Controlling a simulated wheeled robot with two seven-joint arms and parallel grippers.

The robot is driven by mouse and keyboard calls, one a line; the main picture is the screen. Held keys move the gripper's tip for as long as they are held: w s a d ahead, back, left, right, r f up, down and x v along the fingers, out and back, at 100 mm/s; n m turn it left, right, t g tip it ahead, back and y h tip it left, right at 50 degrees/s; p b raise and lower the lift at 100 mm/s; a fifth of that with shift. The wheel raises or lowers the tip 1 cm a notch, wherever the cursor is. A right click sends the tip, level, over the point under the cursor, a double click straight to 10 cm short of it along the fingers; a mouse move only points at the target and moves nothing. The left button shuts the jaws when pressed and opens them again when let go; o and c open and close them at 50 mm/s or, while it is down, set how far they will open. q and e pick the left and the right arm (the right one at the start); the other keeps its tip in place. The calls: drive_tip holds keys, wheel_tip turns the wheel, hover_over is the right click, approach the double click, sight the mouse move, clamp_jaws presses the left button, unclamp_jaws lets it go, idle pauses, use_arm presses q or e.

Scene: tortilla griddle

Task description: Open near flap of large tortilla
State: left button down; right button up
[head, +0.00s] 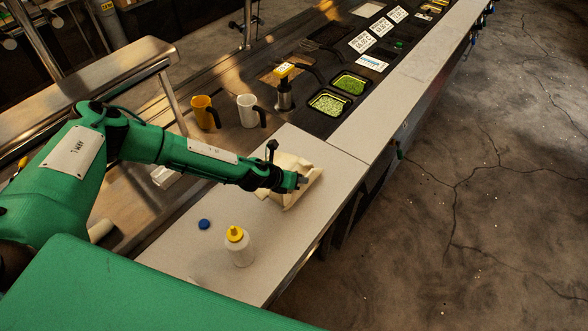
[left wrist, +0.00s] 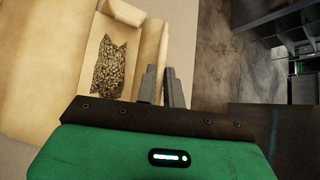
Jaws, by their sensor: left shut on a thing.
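The large tortilla (head: 310,170) lies on the pale counter in the head view, with parts of it raised as folds. In the left wrist view the tortilla (left wrist: 45,60) shows a heap of dark speckled filling (left wrist: 110,68) in its middle, with folded edges around it. My left gripper (head: 300,181) is over the tortilla's right side. In the left wrist view its fingers (left wrist: 162,86) are close together at a raised flap (left wrist: 149,55), shut on its edge. The grip point itself is partly hidden. My right gripper is not in view.
A white bottle with a yellow cap (head: 239,247) and a blue cap (head: 204,224) stand nearer on the counter (head: 190,255). Yellow (head: 205,112) and white (head: 248,110) jugs and green-filled pans (head: 329,103) are beyond. The counter drops to the floor at right.

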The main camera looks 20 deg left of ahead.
use_arm(q)
drive_tip(key=d+y, duration=0.1)
drive_tip(key=s+d+m+y, duration=0.1)
drive_tip(key=d+f+m+t+y, duration=0.1)
drive_tip(key=y, duration=0.1)
drive_tip(key=shift+s+d+f, duration=0.1)
drive_tip(key=shift+s+d, duration=0.1)
drive_tip(key=shift+d, duration=0.2)
drive_tip(key=d+f+m+y, duration=0.1)
drive_tip(key=m+t+y, duration=0.1)
drive_tip(key=y, duration=0.1)
drive_tip(key=shift+s+d+f, duration=0.35)
drive_tip(key=shift+d+f, duration=0.05)
drive_tip(key=shift+d+f+m+t+y, duration=0.25)
drive_tip(key=shift+f+m+t+y, duration=0.15)
drive_tip(key=shift+f+t+y, duration=0.15)
drive_tip(key=c, duration=1.5)
unclamp_jaws()
drive_tip(key=shift+s, duration=0.1)
